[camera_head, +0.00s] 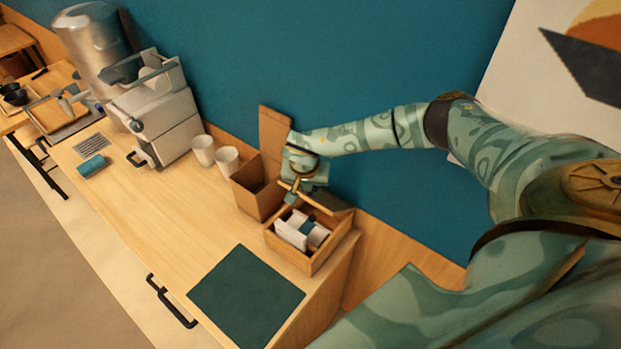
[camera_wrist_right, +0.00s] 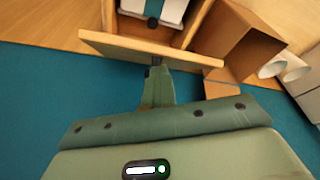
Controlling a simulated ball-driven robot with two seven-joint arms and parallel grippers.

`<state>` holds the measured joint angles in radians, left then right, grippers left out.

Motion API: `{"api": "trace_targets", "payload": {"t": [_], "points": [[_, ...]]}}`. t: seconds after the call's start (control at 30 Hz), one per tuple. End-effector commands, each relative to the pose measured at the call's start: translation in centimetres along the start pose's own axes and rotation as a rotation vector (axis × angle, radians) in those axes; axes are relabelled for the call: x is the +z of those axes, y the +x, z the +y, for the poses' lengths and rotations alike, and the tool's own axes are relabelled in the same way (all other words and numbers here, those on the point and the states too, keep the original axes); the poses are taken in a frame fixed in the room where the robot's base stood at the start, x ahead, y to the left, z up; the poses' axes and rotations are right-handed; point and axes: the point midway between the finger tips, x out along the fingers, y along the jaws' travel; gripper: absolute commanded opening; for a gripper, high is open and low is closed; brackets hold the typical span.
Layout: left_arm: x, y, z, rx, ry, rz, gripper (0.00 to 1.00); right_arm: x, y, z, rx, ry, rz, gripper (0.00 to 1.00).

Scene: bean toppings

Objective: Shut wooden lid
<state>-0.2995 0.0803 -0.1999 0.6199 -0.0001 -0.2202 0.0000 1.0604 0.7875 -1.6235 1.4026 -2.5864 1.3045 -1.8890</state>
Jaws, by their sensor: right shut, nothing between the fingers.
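The wooden box (camera_head: 305,262) stands open near the table's wall-side edge, with white items and a teal-banded one inside. Its wooden lid (camera_head: 338,205) is raised at the wall side, and its panel spans the upper part of the right wrist view (camera_wrist_right: 125,47). My right gripper (camera_head: 291,197) is shut and empty at the lid. In the right wrist view its fingertips (camera_wrist_right: 156,64) are at the lid's lower edge, on the side away from the box's contents; I cannot tell whether they touch. My left gripper is not in view.
A brown box (camera_head: 254,197) with a tall raised flap (camera_head: 274,132) stands just left of the wooden box. Two white cups (camera_head: 203,150) and a coffee machine (camera_head: 162,120) are farther left. A dark green mat (camera_head: 245,297) lies in front. The middle tabletop is clear.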

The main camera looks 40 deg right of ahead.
Motion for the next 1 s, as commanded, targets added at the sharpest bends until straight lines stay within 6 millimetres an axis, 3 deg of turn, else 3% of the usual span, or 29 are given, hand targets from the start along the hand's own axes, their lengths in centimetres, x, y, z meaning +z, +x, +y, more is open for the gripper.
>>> {"api": "trace_targets", "payload": {"t": [0.1, 0.53, 0.73, 1.0], "points": [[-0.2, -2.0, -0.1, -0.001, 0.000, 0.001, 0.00, -0.6, -1.9, 0.2, 0.004, 0.003, 0.000, 0.00], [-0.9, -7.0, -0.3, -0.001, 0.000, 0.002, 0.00, -2.1, -7.1, -0.2, -0.004, 0.000, -0.002, 0.00], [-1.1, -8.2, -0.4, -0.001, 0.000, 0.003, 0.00, -2.7, -8.9, -0.2, -0.006, 0.000, -0.002, 0.00], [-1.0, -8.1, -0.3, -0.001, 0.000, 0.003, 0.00, -2.6, -8.9, -0.2, -0.006, 0.000, -0.003, 0.00]]}}
